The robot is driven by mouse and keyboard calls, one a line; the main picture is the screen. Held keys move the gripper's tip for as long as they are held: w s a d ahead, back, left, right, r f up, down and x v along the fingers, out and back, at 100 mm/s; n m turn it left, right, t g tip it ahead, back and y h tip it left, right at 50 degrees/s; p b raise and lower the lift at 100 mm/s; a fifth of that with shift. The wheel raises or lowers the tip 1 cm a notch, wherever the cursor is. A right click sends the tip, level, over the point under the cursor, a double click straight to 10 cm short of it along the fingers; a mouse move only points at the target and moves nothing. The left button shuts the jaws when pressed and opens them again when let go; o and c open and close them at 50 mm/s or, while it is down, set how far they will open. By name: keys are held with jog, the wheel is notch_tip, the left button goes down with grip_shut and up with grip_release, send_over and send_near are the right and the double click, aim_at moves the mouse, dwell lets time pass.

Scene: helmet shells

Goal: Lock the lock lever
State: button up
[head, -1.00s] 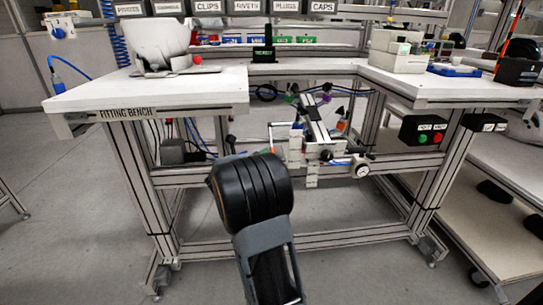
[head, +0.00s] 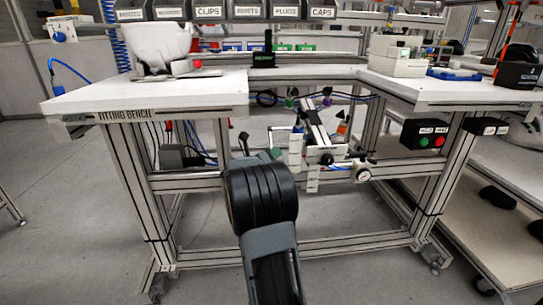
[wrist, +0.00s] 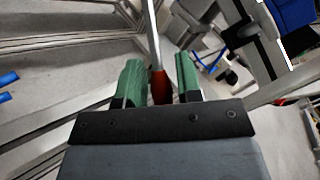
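In the wrist view, a lever with a red grip (wrist: 159,88) and a thin metal rod shows between my fingers; I take it to be the lock lever. Its rod runs up out of the picture, and the grip's lower end is hidden behind my gripper's dark plate. My gripper (wrist: 159,80) is open, with one green finger on each side of the grip and a visible gap on both sides. How deep the grip sits between the fingers I cannot tell. In the head view my own arm hides the fingers, and I cannot make out the lever.
The fitting bench (head: 200,98) stands ahead, with a white helmet shell (head: 160,45) on its left part. Below the top are a fixture (head: 315,135), a round gauge (head: 363,175) and a button box (head: 425,135). Frame bars surround this space.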

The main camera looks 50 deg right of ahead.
grip_shut()
jog(key=p, duration=0.2)
jog(key=r+p, duration=0.1)
jog(key=p, duration=0.1)
jog(key=shift+s+a+r+y, duration=0.15)
jog(key=shift+r+y, duration=0.1)
jog(key=shift+y, duration=0.05)
jog(key=r+n+y+p, duration=0.1)
jog(key=p, duration=0.4)
jog(key=r+p, duration=0.1)
jog(key=p, duration=0.4)
jog(key=s+a+r+n+y+p, duration=0.1)
jog(key=p, duration=0.3)
jog(key=shift+n+g+y+p, duration=0.3)
jog(key=shift+g+p, duration=0.1)
jog(key=shift+s+p, duration=0.1)
jog(key=shift+p, duration=0.95)
jog(key=shift+n+y, duration=0.3)
jog(key=shift+f, duration=0.15)
jog(key=shift+o, duration=1.5)
grip_release()
